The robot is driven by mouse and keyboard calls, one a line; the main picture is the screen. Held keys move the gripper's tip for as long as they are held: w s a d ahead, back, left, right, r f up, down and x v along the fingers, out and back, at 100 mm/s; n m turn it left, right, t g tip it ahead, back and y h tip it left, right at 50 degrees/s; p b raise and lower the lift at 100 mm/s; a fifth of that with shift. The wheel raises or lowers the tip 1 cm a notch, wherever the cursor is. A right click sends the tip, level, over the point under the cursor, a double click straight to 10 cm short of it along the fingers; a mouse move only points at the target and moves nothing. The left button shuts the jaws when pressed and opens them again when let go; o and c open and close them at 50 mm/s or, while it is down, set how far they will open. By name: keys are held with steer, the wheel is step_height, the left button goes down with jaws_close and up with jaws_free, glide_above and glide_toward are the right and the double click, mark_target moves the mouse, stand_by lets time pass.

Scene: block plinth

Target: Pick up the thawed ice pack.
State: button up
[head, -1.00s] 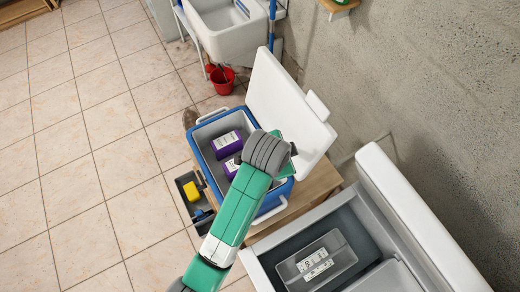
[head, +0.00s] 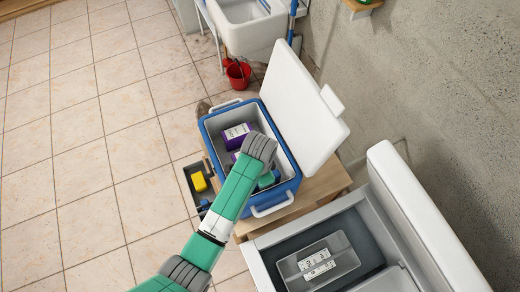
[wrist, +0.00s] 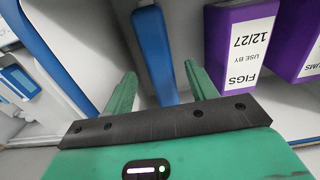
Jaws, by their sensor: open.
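A narrow blue slab (wrist: 152,50), which looks like the ice pack, stands between my open fingers in the wrist view, beside a purple box. I cannot tell whether it is thawed, or whether the fingers touch it. My gripper (wrist: 160,74) is open, with one green finger on each side of the slab. In the head view my gripper (head: 267,180) reaches down into the open blue cooler (head: 273,200). There my wrist and arm hide the slab.
Purple labelled boxes stand in the cooler, one reading FIGS (wrist: 235,45). The white cooler lid (head: 300,105) stands open on the right. A grey freezer (head: 375,215) holds a clear bin (head: 340,258). A dark tray (head: 188,178) with a yellow item (head: 199,181) lies left of the cooler.

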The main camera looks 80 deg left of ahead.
steer(key=shift+w+f, duration=0.1)
steer(key=shift+f, duration=0.55)
jaws_close()
step_height(320, 180, up, 18)
steer(key=p, duration=0.5)
